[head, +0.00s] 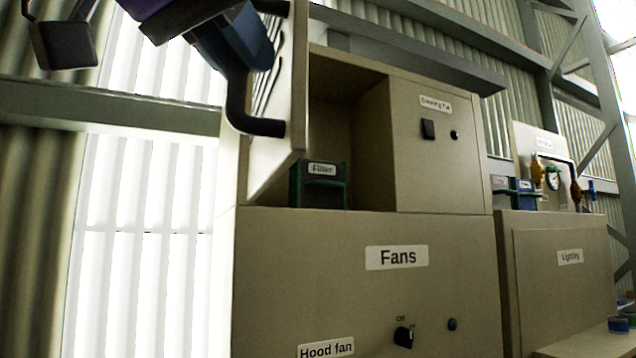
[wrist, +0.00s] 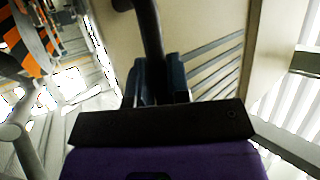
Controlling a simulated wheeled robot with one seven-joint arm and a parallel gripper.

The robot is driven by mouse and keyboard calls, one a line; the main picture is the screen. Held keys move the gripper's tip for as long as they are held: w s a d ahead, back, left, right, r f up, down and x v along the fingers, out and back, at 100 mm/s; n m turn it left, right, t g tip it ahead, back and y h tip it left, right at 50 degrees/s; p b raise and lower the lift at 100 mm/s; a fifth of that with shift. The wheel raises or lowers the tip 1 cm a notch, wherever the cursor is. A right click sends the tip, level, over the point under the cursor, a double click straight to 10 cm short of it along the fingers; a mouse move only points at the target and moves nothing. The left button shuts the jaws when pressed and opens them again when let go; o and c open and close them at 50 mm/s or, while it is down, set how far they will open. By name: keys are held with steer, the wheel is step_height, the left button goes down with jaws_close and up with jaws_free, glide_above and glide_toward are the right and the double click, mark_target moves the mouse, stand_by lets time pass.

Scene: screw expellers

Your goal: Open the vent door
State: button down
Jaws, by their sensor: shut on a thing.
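The beige vent door (head: 292,110) with dark slots stands swung open at the upper left of the cabinet in the head view. Its slotted face also shows in the wrist view (wrist: 211,30). A black curved handle (head: 241,103) sticks out from its face. My gripper (head: 255,42), with dark blue fingers, is shut on the handle. In the wrist view the handle (wrist: 148,28) runs down between the fingers (wrist: 156,82). The exact contact is partly hidden. The top of the door is out of the head view.
Behind the door is an open compartment with a green box labelled Filter (head: 321,187). The Fans panel (head: 440,265) below has a knob (head: 403,336). A Lighting cabinet (head: 562,285) and a gauge assembly (head: 553,178) stand to the right. A corrugated wall is at the left.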

steer(key=shift+a, duration=0.1)
stand_by(0.3)
steer(key=c, duration=1.1)
jaws_free()
steer(key=v, duration=1)
steer(key=shift+s+a+r, duration=0.2)
steer(key=shift+s, duration=0.1)
